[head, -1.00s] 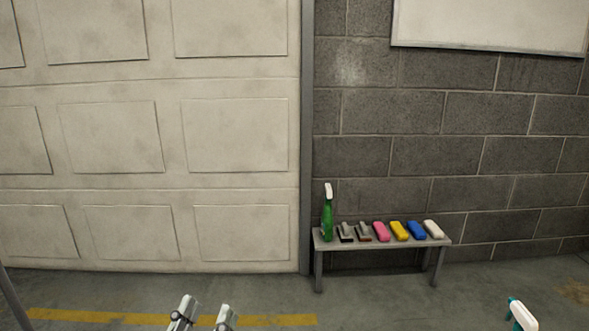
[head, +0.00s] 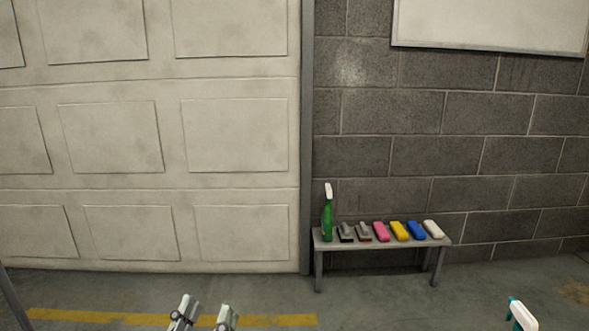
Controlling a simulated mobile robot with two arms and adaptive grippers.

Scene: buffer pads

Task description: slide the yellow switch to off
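I make out no yellow switch in the head view. The only yellow object is a small yellow block (head: 399,230) on a low bench by the wall, and no slider can be seen on it. My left gripper (head: 205,314) is at the bottom edge, left of centre. Its two grey fingers stand apart with floor showing between them, and it is empty. It is well short of the bench. My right gripper does not show clearly anywhere.
The low bench (head: 384,243) also holds a green spray bottle (head: 327,218), two dark-edged grey blocks and pink, blue and white blocks. A white and teal object (head: 522,314) is cut off at the bottom right. Open floor (head: 380,305) lies before the bench.

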